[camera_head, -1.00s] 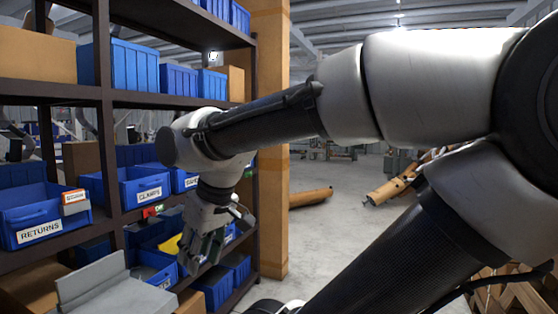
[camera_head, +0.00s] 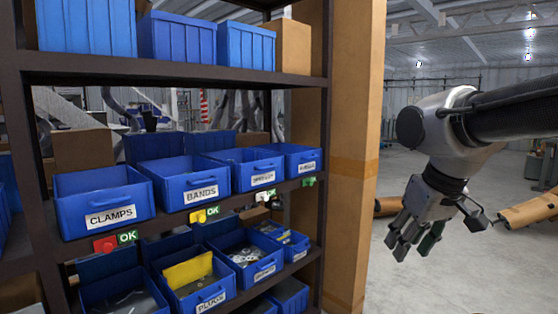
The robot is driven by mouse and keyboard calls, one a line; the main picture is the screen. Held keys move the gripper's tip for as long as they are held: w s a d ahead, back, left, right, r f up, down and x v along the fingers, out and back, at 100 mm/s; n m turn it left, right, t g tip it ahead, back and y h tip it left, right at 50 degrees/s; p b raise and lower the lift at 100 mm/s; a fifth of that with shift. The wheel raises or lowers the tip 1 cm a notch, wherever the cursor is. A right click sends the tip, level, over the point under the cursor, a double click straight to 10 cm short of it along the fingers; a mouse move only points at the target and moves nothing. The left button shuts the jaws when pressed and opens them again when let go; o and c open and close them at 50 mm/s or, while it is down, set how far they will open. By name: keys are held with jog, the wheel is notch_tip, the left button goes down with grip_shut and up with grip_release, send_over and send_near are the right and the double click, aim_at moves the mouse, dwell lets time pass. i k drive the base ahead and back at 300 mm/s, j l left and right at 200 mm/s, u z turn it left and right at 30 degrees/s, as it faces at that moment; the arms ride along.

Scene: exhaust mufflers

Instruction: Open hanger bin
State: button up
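A row of blue bins stands on the middle shelf. The front labels read CLAMPS on one bin (camera_head: 105,195) and BANDS on another bin (camera_head: 190,180). Two smaller bins to the right, a third bin (camera_head: 245,165) and a far-right bin (camera_head: 300,158), have labels too small to read surely. I cannot tell which bin is the hanger bin. My gripper (camera_head: 414,246) hangs to the right of the rack and its orange-brown post, fingers down. Its fingers look spread and empty, and it touches no bin.
A lower shelf holds several bins with parts, one with a yellow sheet (camera_head: 188,270). Blue bins and a cardboard box (camera_head: 292,45) stand on top. The rack's dark upright and the brown post (camera_head: 355,150) stand between bins and gripper. Brown tubes (camera_head: 528,211) lie at right.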

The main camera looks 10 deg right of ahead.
aim_at(299, 160)
jog(key=i+l, duration=0.75)
jog(key=l, duration=0.2)
jog(key=i, duration=0.65)
